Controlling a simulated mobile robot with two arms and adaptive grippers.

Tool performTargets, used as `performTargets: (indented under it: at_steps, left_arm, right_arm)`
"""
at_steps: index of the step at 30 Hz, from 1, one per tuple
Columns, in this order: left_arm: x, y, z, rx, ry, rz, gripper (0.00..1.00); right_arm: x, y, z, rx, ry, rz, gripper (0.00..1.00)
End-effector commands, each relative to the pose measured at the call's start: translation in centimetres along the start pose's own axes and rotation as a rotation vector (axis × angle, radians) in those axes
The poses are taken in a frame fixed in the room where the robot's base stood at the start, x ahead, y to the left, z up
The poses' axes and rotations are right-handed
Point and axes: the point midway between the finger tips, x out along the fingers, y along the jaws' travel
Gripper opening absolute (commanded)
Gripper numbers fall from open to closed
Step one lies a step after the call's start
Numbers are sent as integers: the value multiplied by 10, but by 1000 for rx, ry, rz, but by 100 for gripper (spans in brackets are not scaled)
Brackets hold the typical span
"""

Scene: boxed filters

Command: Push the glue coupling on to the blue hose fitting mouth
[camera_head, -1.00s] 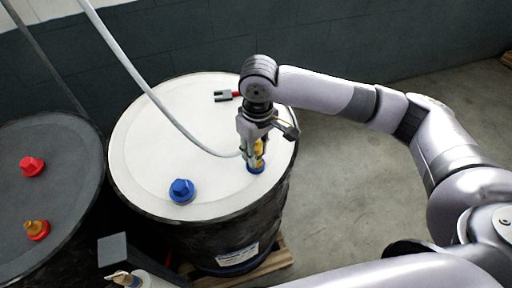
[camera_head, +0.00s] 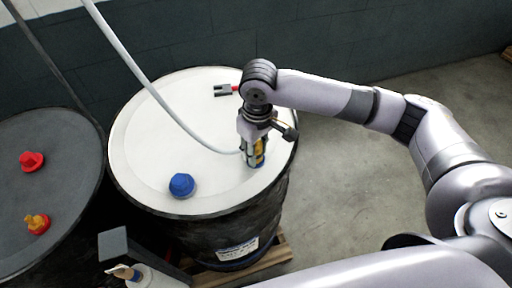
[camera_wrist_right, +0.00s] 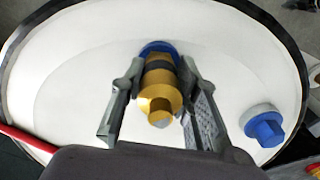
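The blue hose fitting mouth (camera_wrist_right: 158,47) sits on the white drum top, near its right rim in the head view. The gold glue coupling (camera_wrist_right: 160,84) has a dark band and stands in line with the fitting. How far it is seated is hidden. My right gripper (camera_wrist_right: 162,70) points down with one finger on each side of the coupling, and its tips appear closed on it. In the head view my right gripper (camera_head: 254,160) hides most of the coupling and fitting. A pale hose (camera_head: 165,105) runs down to the gripper. My left gripper is not in view.
A blue cap (camera_head: 182,185) stands on the same white drum (camera_head: 150,150). A dark drum (camera_head: 70,170) with a red cap (camera_head: 31,161) and an orange-red cap (camera_head: 38,223) stands at left. Right floor is clear.

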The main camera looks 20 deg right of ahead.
Motion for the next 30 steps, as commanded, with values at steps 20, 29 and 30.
performTargets:
  at_steps: [20, 29, 30]
  left_arm:
    - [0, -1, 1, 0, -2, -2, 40]
    - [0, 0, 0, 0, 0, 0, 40]
    - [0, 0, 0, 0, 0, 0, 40]
  right_arm:
    - [-6, 0, 0, 1, -1, 2, 51]
    - [-63, 0, -1, -1, 4, 1, 51]
    - [-71, 0, -1, 0, 3, 2, 51]
